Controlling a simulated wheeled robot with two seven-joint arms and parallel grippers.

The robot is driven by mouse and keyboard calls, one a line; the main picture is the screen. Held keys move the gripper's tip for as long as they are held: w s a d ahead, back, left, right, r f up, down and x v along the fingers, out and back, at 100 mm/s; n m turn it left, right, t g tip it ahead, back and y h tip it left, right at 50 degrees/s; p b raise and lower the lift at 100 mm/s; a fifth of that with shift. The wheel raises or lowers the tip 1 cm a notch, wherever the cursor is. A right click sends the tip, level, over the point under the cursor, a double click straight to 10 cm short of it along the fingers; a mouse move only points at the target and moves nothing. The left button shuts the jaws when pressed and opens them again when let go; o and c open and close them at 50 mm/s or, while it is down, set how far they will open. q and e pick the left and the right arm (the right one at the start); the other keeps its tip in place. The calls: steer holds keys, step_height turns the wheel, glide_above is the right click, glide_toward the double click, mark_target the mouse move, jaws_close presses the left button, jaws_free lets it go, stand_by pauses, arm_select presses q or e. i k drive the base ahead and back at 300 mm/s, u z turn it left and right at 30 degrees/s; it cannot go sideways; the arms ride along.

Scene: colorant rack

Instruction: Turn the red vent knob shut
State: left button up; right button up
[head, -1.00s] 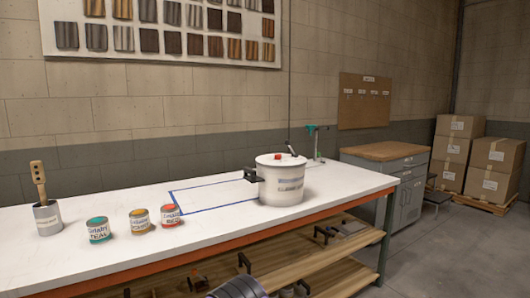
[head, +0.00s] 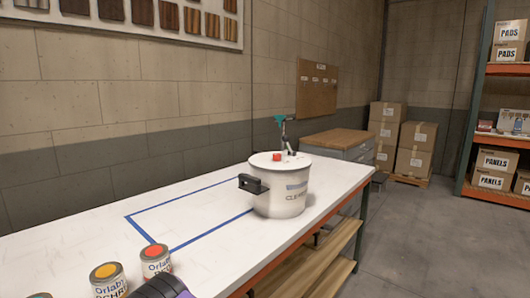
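The red vent knob (head: 277,157) sits on top of the lid of a white pot (head: 275,200) in the head view. The pot stands upright on the white workbench, with a black side handle (head: 252,184) facing left and a label on its front. The knob is small here, and I cannot tell its turn angle. Neither of my grippers shows. Only a dark part of my own arm is at the bottom edge, well short of the pot.
The white workbench (head: 90,228) carries a blue tape outline (head: 143,228) left of the pot. An orange-topped can (head: 109,281) and a red-topped can (head: 156,261) stand near its front. A teal-topped tool (head: 281,122) is behind the pot. Open floor lies to the right.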

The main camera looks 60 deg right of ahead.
mark_target(277, 157)
steer(key=z, duration=2)
